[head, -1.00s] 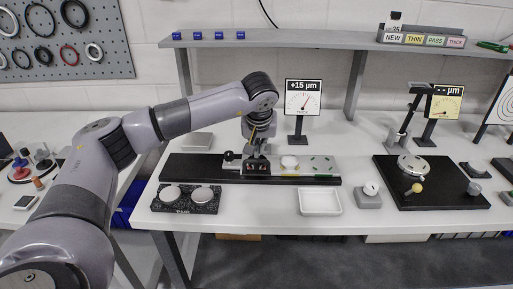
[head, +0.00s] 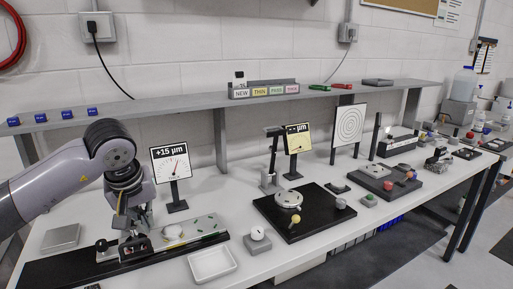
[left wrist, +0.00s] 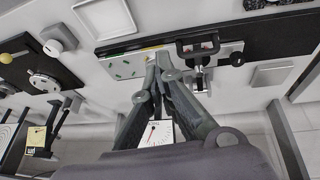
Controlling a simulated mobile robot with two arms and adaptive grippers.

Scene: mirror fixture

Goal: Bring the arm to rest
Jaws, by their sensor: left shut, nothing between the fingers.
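My left arm comes in from the left in the head view, and its gripper (head: 134,236) points down over the black rail (head: 65,268) on the white bench. It is beside the small dark carriage on the rail. In the left wrist view the gripper (left wrist: 158,62) has its fingertips together with nothing between them. It is close to the clamp-like fixture (left wrist: 197,48) and the pale plate with green marks (left wrist: 130,65). Whether the fingertips touch the fixture cannot be told. My right gripper is in neither view.
A gauge sign reading +15 µm (head: 171,164) stands just behind the gripper. A white tray (head: 212,263), a knob block (head: 257,239) and a black board with a round stage (head: 301,214) lie to the right. A grey shelf (head: 230,100) runs along the wall.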

